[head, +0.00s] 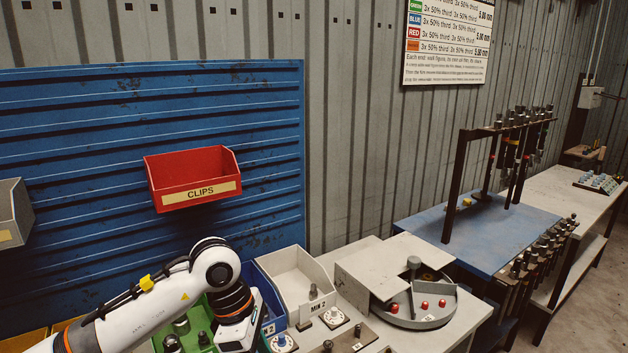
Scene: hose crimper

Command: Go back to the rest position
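My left arm reaches in from the lower left, white with orange rings and a yellow clamp. Its wrist bends downward, and the housing of my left gripper (238,332) is at the bottom edge of the head view, over the bins at the front of the bench. Its fingers cannot be made out, so I cannot tell whether it is open or holds anything. My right arm and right gripper are not in view.
A red CLIPS bin (194,178) hangs on the blue louvred panel (80,130). A white bin (291,280), a blue bin and a green bin (186,331) sit around my wrist. A round turntable (415,310) is to the right. A tool rack (507,135) stands on a blue-topped table (500,235).

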